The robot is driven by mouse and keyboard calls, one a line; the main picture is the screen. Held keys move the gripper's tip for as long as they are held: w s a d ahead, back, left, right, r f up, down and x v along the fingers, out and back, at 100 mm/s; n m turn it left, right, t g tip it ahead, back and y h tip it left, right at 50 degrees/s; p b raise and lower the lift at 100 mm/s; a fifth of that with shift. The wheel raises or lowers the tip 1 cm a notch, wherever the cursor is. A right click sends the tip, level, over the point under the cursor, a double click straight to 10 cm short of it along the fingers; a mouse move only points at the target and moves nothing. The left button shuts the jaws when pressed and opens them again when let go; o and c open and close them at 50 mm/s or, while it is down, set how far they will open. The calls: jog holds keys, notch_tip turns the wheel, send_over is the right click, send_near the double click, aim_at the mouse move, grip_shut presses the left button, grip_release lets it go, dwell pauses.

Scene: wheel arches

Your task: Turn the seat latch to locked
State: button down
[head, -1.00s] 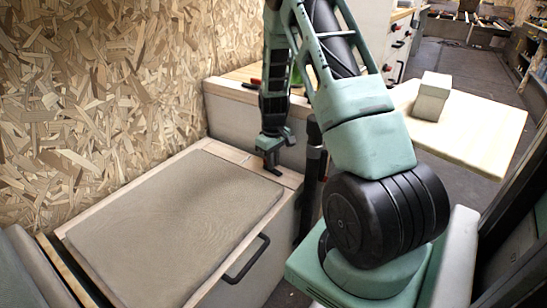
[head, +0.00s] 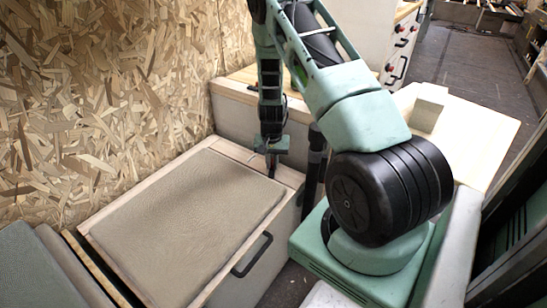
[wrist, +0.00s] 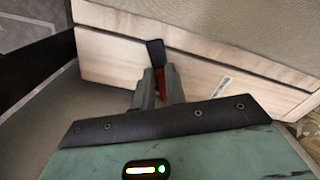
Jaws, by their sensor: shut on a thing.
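The seat latch (wrist: 156,54) is a small black lever with a red part, on the pale wooden rim of the seat box. In the wrist view my gripper (wrist: 160,82) is shut on it, with one grey finger on each side of the red part. In the head view my gripper (head: 271,168) points down at the far right corner of the seat box, and the latch is mostly hidden there. The seat box (head: 285,172) has a beige cushion (head: 185,215) on top. I cannot read the latch's exact angle against a locked mark.
A black handle (head: 252,255) sticks out of the box's front. A dark post (head: 314,160) stands close to the right of my gripper. A chipboard wall (head: 100,100) rises behind. A pale table (head: 470,135) with a block (head: 430,107) is at the right.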

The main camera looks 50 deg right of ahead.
jog(key=m+p, duration=0.1)
jog(key=m, duration=0.1)
jog(key=w+m+p, duration=0.1)
jog(key=m+p, duration=0.1)
jog(key=m, duration=0.1)
jog(key=shift+a+m, duration=0.15)
jog(key=shift+m, duration=0.15)
dwell(0.4)
jog(key=c, duration=1.4)
grip_release()
jog(key=shift+c, duration=0.2)
notch_tip(320, 180, up, 17)
jog(key=p, duration=0.3)
jog(key=shift+r, duration=0.2)
jog(key=shift+a, duration=0.1)
